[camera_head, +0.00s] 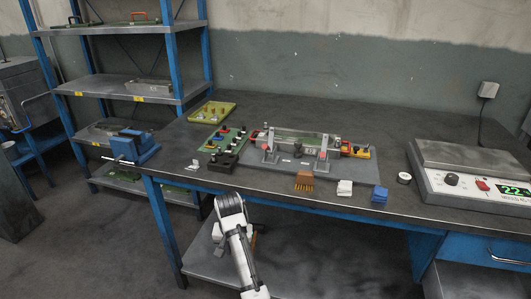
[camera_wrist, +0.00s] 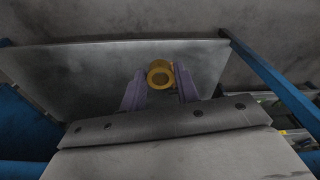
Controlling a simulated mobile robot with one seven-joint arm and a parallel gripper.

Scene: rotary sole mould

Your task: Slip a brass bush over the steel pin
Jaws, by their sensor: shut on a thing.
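In the wrist view my gripper (camera_wrist: 160,80) is shut on a brass bush (camera_wrist: 159,74). In the head view my white arm is low in front of the workbench, and the bush cannot be made out there. A metal fixture (camera_head: 294,147) with upright clamps stands on a grey mat (camera_head: 258,172) on the bench, well away from the bush. I cannot pick out the steel pin for certain.
A yellow-green tray (camera_head: 229,107), a green tray (camera_head: 238,133) and a black block (camera_head: 222,161) stand left of the fixture. A scale (camera_head: 478,184) stands right; a blue vise (camera_head: 134,146) left.

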